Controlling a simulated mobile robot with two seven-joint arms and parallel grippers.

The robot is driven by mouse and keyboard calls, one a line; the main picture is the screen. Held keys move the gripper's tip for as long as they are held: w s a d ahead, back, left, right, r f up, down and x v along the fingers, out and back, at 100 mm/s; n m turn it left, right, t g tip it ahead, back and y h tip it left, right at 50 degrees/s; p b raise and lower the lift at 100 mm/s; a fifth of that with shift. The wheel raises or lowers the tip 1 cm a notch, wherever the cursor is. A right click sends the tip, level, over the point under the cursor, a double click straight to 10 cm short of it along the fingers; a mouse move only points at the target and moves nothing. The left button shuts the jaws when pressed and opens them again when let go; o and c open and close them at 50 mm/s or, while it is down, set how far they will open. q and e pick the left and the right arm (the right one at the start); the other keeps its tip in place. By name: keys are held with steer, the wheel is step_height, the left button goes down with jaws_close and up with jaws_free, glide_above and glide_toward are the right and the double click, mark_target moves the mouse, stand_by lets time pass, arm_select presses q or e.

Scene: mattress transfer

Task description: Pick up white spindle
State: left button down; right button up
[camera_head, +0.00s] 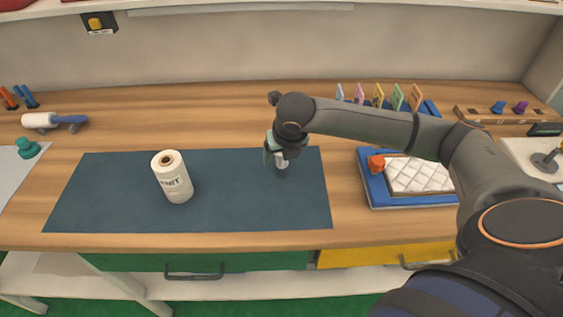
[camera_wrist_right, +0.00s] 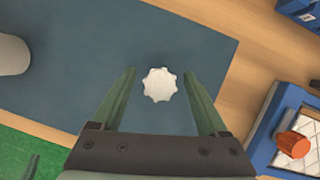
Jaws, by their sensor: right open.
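The white spindle (camera_wrist_right: 160,84) shows in the right wrist view as a small white knob with a scalloped edge, on the dark blue mat (camera_wrist_right: 100,60). In the head view the white spindle (camera_head: 281,164) is mostly hidden by my right gripper (camera_head: 275,158). My right gripper also shows in the right wrist view (camera_wrist_right: 162,90), where its two green fingers are spread apart on either side of the spindle, with gaps to both. It looks empty and points down over the mat's right part. My left gripper is not in view.
A white labelled roll (camera_head: 173,178) stands on the mat to the left. A blue tray (camera_head: 374,192) with a quilted white pad and an orange-red piece (camera_head: 376,163) lies to the right. Several coloured cards stand behind. The mat between roll and gripper is clear.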

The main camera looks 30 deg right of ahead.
jaws_close()
stand_by(0.5)
